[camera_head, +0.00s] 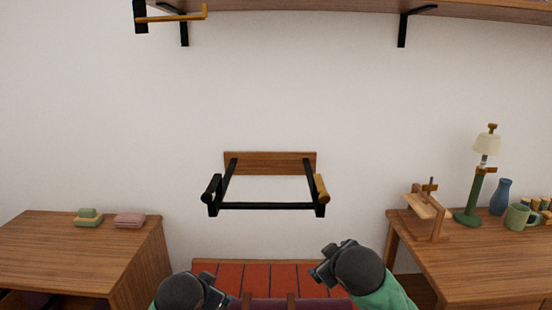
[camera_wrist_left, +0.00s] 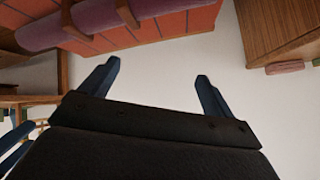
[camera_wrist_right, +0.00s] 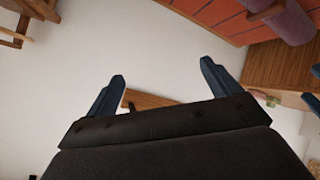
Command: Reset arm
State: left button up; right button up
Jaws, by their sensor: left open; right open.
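My left gripper (camera_head: 215,294) is low in the head view, left of centre, at the front of the red slatted surface. In the left wrist view its two blue fingers (camera_wrist_left: 158,85) are spread apart with nothing between them. My right gripper (camera_head: 325,268) is right of centre in the head view, at the red surface's right side. In the right wrist view its fingers (camera_wrist_right: 163,82) are spread wide and empty. Both green forearms come in from the bottom edge. Neither gripper visibly touches anything.
A black wall bracket frame (camera_head: 265,206) on a wooden board juts out ahead. A wooden desk (camera_head: 70,255) stands left, and a table (camera_head: 490,265) with a lamp (camera_head: 476,190), green mug (camera_head: 517,217) and wooden stand (camera_head: 430,207) stands right. A red slatted surface (camera_head: 257,275) lies between.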

pick_arm(q)
jog(key=s+d+f+n+g+p, duration=0.1)
jog(key=s+f+g+p, duration=0.1)
jog(key=s, duration=0.9)
jog(key=s+f+n+g+p, duration=0.1)
jog(key=s+f+g+p, duration=0.2)
jog(key=s, duration=0.8)
jog(key=s+d+f+n+g+p, duration=0.1)
jog(key=s+f+g+p, duration=0.1)
jog(key=s+f+p, duration=0.4)
jog(key=s+p, duration=0.3)
jog(key=s, duration=0.2)
jog(key=shift+s+d+h, duration=0.35)
jog(key=shift+s+h, duration=0.05)
pick_arm(e)
jog(key=s+f+m+g, duration=0.2)
jog(key=s+f, duration=0.4)
jog(key=s, duration=0.6)
jog(key=s+f+m+g, duration=0.1)
jog(key=s+f+g, duration=0.3)
jog(key=s, duration=0.8)
jog(key=s+f+m+g, duration=0.2)
jog(key=s+f, duration=0.6)
jog(key=s, duration=0.4)
jog(key=shift+s+d+f+m+g+y, duration=0.15)
jog(key=shift+s+f+m+g+y, duration=0.15)
jog(key=shift+s+g, duration=0.1)
pick_arm(q)
jog(key=shift+f, duration=0.1)
